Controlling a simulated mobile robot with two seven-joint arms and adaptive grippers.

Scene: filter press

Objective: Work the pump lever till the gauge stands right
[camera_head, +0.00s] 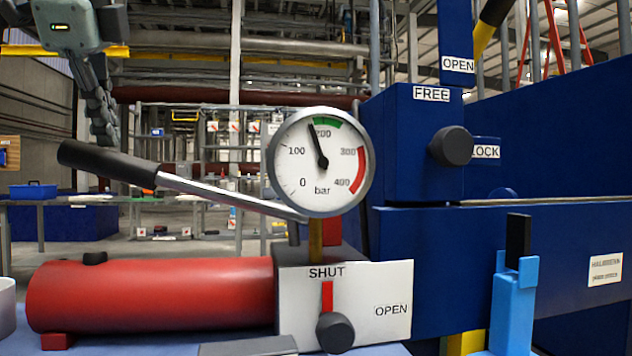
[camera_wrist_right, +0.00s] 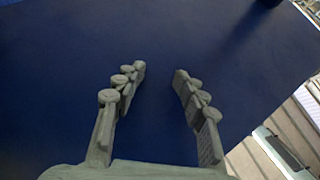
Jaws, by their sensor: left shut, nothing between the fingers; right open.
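The pump lever (camera_head: 220,192) has a black grip and a steel rod, and slopes up to the left from the pump block. The round gauge (camera_head: 320,162) stands above the block; its needle points just below 200 bar, by the left edge of the green band. The red pump cylinder (camera_head: 150,295) lies at the left. The release valve knob (camera_head: 335,332) has its red pointer up towards SHUT. My left gripper (camera_head: 106,132) is shut and empty, above the grip and apart from it. My right gripper (camera_wrist_right: 157,72) is open and empty over a blue surface.
The blue press body (camera_head: 480,250) fills the right, with a black knob (camera_head: 451,146) between the FREE and LOCK labels. A light blue holder (camera_head: 514,300) with a black upright stands at the lower right. A white cup-like thing (camera_head: 6,305) is cut off at the left edge.

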